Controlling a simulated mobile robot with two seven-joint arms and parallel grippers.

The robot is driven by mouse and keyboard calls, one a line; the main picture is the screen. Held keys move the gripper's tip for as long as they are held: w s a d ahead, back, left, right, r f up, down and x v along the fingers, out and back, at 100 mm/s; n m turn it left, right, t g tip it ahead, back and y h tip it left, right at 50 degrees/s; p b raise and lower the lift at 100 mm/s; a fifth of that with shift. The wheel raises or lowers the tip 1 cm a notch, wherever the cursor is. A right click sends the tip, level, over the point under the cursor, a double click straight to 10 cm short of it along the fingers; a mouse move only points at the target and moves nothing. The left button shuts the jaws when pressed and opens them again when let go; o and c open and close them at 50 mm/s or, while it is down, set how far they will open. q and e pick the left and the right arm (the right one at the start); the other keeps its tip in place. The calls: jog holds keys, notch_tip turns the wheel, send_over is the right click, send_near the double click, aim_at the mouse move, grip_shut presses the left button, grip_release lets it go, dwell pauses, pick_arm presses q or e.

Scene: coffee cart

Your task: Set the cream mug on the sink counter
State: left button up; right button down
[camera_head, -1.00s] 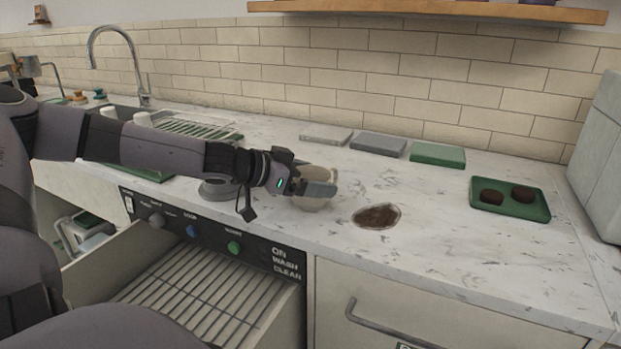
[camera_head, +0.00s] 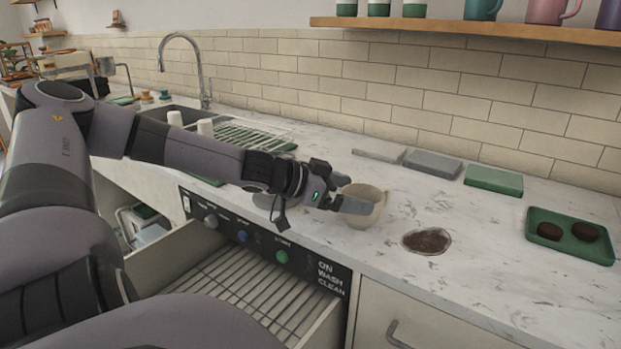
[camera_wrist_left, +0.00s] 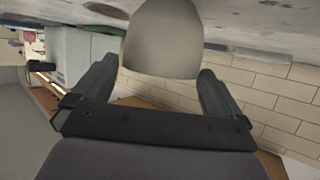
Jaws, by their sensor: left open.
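The cream mug (camera_head: 370,207) stands on the marble sink counter (camera_head: 330,240), left of a brown spill. The mug's handle cannot be made out. My right gripper is not in view.
A brown spill (camera_head: 427,241) lies right of the mug. Grey and green blocks (camera_head: 493,180) line the wall, and a green tray (camera_head: 570,240) holds two dark round items. A pulled-out drawer with a rack (camera_head: 245,295) is below. The sink (camera_head: 180,114) and dish rack (camera_head: 245,134) are left.

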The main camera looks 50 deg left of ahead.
pick_arm(q)
jog(key=shift+p+v, duration=0.3)
jog(key=shift+v, duration=3.9)
jog(key=shift+d+f, duration=0.1)
